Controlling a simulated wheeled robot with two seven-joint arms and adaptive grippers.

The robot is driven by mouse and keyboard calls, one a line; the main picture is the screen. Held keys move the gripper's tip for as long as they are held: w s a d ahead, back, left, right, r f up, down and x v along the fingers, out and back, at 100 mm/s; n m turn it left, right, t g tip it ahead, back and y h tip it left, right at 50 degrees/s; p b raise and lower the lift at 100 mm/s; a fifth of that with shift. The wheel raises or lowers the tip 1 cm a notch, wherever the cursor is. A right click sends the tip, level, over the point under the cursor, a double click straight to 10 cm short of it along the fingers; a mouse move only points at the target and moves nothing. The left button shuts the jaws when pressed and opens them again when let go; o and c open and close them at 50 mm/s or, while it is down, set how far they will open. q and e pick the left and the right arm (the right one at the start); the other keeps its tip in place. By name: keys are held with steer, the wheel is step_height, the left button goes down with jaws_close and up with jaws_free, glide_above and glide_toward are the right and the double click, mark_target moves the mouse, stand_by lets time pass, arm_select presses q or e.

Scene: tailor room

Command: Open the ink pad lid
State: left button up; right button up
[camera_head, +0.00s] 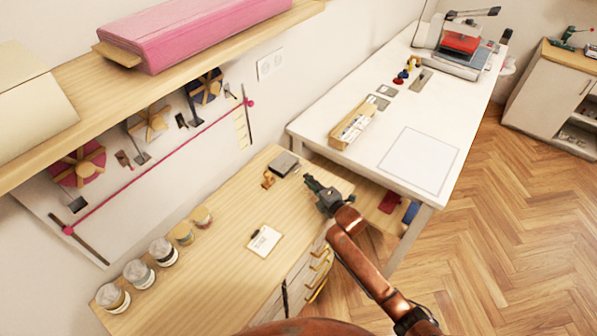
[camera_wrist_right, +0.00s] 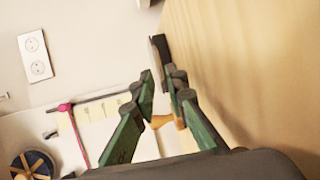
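The ink pad (camera_head: 283,163) is a small dark grey flat box near the far end of the wooden table; its lid looks shut. In the right wrist view the ink pad (camera_wrist_right: 160,50) shows edge-on as a dark slab, just beyond the fingertips. My right gripper (camera_head: 309,180), with dark green fingers, is above the table edge, right of the pad and apart from it. In the wrist view its fingertips (camera_wrist_right: 160,78) are apart with nothing held between them. My left gripper is not in view.
A small wooden stamp (camera_head: 268,180) stands close to the pad's near left side. A white card (camera_head: 264,241) and several jars (camera_head: 163,251) are on the wooden table (camera_head: 215,275). A white table (camera_head: 350,165) stands beyond, with a box (camera_head: 353,124) near its corner.

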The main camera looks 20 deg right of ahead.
mark_target(300, 177)
steer(key=x, duration=0.7)
steer(key=shift+w+r+b, duration=0.1)
steer(key=shift+r+b, duration=0.05)
steer(key=shift+b, duration=0.25)
steer(key=shift+c, duration=0.7)
jaws_close()
